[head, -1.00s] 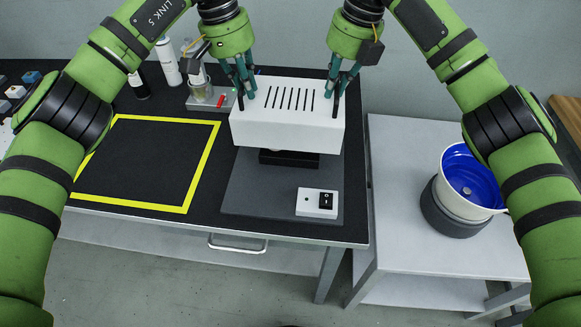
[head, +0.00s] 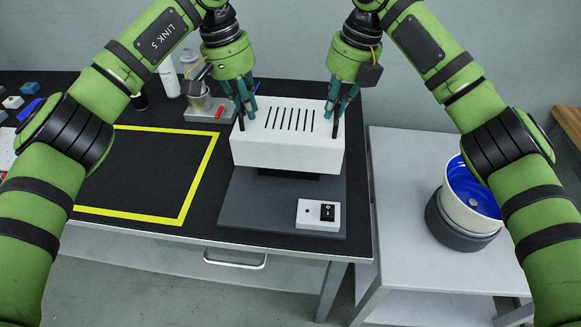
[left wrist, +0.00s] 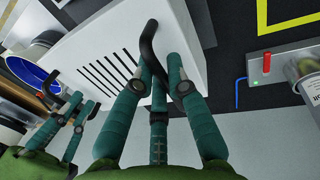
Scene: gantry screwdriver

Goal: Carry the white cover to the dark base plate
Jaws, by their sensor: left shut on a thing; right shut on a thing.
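The white cover (head: 286,152), a box with several dark slots in its top, is held over the back part of the dark base plate (head: 262,210). A dark block (head: 288,173) shows just under its front edge. I cannot tell whether the cover touches anything below. My left gripper (head: 242,122) is shut on the cover's left end, and my right gripper (head: 338,118) is shut on its right end. In the left wrist view the cover (left wrist: 125,50) lies by the left fingers (left wrist: 165,75). A small white switch box (head: 318,215) sits on the plate's front right.
A yellow-bordered square (head: 198,178) lies empty on the black table at left. Behind it stand a grey fixture with a red handle (head: 218,113) and a white bottle (head: 168,78). A blue-lined bowl (head: 470,203) stands on the grey side table at right.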

